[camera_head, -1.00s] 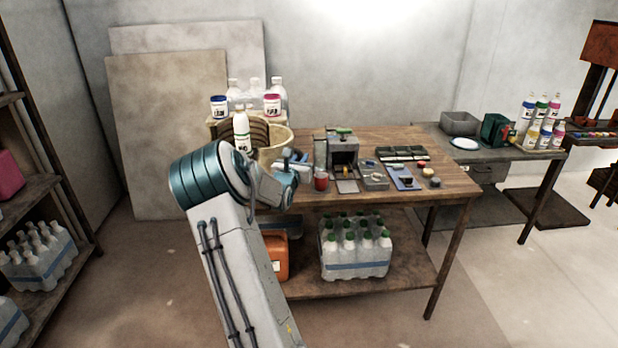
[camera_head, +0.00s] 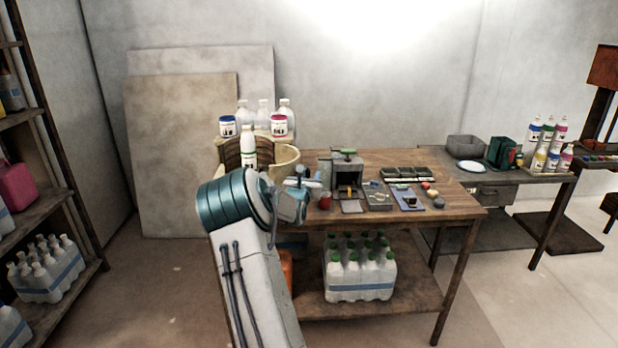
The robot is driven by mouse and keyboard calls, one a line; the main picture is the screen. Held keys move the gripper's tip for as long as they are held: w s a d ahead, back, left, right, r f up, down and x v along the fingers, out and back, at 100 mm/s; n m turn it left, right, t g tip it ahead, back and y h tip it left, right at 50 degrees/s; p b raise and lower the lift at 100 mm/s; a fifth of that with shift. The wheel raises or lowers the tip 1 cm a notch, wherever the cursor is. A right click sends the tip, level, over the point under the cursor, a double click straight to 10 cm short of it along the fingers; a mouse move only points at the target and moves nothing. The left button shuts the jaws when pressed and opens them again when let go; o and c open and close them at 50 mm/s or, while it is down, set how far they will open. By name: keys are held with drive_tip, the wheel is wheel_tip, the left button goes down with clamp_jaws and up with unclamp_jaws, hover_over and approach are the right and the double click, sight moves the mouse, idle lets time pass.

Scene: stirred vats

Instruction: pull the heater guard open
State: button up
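A small grey box-shaped unit (camera_head: 348,167) stands on the wooden table, with a green handle (camera_head: 347,151) on top and a dark opening in front. An orange-yellow piece (camera_head: 346,191) shows at the opening. I take this unit to be the heater; which part is its guard is too small to tell. My gripper (camera_head: 311,183) is to the left of the unit, close to a red cup (camera_head: 325,201) and apart from the green handle in the picture. The gripper is small and seen side-on, so its finger opening is not clear. Nothing is visibly held.
Right of the unit lie a grey tray (camera_head: 378,200), a blue board (camera_head: 406,199) and several small coloured pieces. A second table (camera_head: 500,172) stands right.

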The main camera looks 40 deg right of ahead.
drive_tip(key=shift+w+a, duration=0.15)
drive_tip(key=shift+a, duration=0.05)
drive_tip(key=b+v, duration=0.2)
drive_tip(key=v, duration=1.1)
drive_tip(key=shift+s+a, duration=0.25)
drive_tip(key=shift+s, duration=0.1)
drive_tip(key=s+a+r+m+g+y+p, duration=0.1)
drive_tip(key=s+a+r+m+g+y, duration=0.15)
drive_tip(key=s+a+m+g, duration=0.95)
drive_tip(key=s+a+m+t+y, duration=0.1)
drive_tip(key=s+a+m+y, duration=0.3)
drive_tip(key=a, duration=0.5)
drive_tip(key=s+a+f+m+t+y+p, duration=0.1)
drive_tip(key=s+a+m+y, duration=0.3)
drive_tip(key=a, duration=0.5)
drive_tip(key=s+a+f+m+t+y+p, duration=0.1)
drive_tip(key=s+a+m+t+y, duration=0.2)
drive_tip(key=a, duration=0.6)
drive_tip(key=shift+s+a+m+y, duration=0.15)
drive_tip(key=shift+s+m+y, duration=0.4)
drive_tip(key=shift+m+y, duration=0.35)
